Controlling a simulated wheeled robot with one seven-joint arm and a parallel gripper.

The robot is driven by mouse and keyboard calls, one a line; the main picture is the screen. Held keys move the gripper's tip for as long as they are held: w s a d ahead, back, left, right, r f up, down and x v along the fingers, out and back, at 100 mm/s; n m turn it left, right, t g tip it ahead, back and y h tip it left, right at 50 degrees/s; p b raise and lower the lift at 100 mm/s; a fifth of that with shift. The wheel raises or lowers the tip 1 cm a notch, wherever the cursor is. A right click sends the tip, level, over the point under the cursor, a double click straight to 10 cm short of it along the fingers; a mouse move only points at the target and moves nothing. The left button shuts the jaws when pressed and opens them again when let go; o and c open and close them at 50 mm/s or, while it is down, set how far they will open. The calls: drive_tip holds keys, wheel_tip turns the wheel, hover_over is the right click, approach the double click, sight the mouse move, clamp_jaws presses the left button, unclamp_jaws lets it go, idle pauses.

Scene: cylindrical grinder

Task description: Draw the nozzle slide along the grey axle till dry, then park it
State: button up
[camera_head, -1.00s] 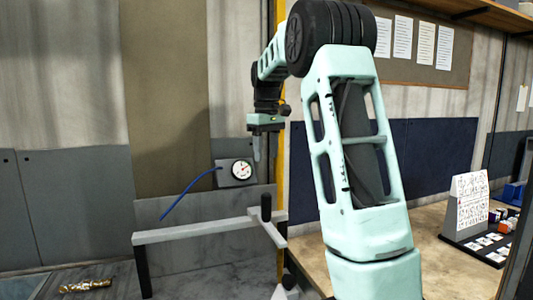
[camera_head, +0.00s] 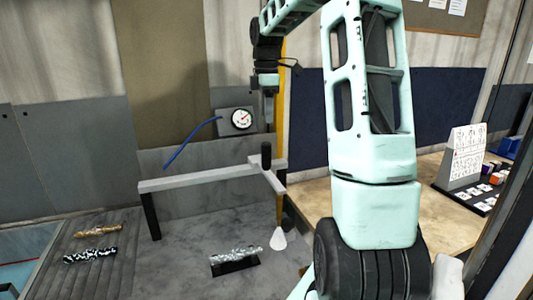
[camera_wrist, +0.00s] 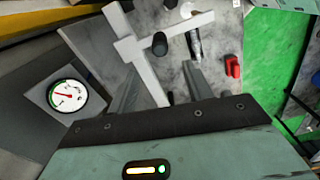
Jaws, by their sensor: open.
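The nozzle slide is a pale carriage (camera_head: 271,178) on a grey rail, with an upright black knob (camera_head: 266,154) and a white cone nozzle (camera_head: 278,239) at its near end. The grey axle (camera_head: 236,253) is a mottled grey-white bar lying in a black holder, left of the nozzle. My gripper (camera_head: 268,110) is above the knob, pointing down. In the wrist view the open, empty fingers (camera_wrist: 160,72) sit either side of the line to the knob (camera_wrist: 160,44), apart from it. The axle shows partly in the wrist view (camera_wrist: 194,44).
The rail (camera_head: 205,176) runs left to a black post (camera_head: 151,216). A round gauge (camera_head: 241,118) with a blue hose (camera_head: 190,143) is on the wall behind. A gold bar (camera_head: 97,230) and a black-and-white bar (camera_head: 90,255) lie at left. A red block (camera_wrist: 232,66) shows in the wrist view.

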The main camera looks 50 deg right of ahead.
sight(266, 154)
wheel_tip(266, 154, down, 14)
drive_tip(key=p, duration=0.3)
clamp_jaws()
